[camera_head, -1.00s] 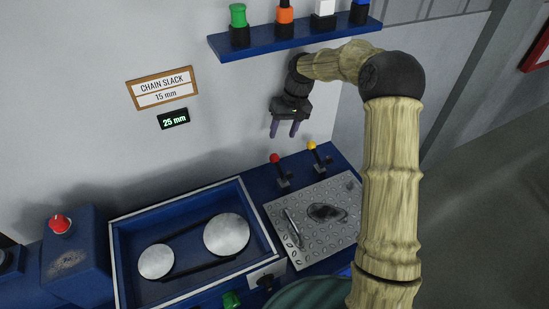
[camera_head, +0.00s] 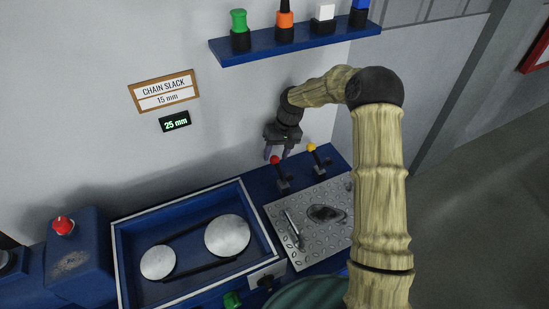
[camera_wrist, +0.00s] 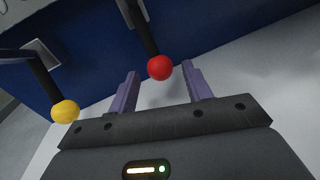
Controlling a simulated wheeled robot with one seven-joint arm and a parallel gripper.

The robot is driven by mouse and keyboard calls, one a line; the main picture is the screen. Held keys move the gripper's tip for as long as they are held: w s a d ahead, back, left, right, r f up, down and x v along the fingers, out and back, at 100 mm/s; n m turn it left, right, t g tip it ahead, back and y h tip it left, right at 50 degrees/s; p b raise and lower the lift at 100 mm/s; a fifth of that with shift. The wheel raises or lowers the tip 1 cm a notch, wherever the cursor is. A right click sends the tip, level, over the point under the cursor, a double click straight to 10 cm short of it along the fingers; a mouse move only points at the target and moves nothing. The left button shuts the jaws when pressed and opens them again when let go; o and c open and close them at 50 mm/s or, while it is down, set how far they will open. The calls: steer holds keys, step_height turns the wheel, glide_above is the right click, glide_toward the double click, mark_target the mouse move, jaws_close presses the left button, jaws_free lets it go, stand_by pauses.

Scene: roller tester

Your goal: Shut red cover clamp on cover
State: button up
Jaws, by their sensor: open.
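The red cover clamp is a dark lever with a red ball knob (camera_head: 275,160), standing up at the back edge of the blue bench. The cover is a grey tread-plate lid (camera_head: 325,235) in front of it, with a handle and a dark stain. My gripper (camera_head: 278,154) is open, right at the red knob. In the wrist view the red knob (camera_wrist: 160,67) shows between the two purple fingertips of my gripper (camera_wrist: 160,78), with a visible gap on each side. The knob does not look gripped. The base of the clamp is partly hidden in the wrist view.
A yellow-knobbed lever (camera_head: 312,148) stands close to the right of the red one. A blue tray with two grey discs and a chain (camera_head: 228,235) lies to the left. A blue shelf (camera_head: 300,43) with several coloured items hangs above. The wall is close behind.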

steer(key=shift+x, duration=1.6)
jaws_close()
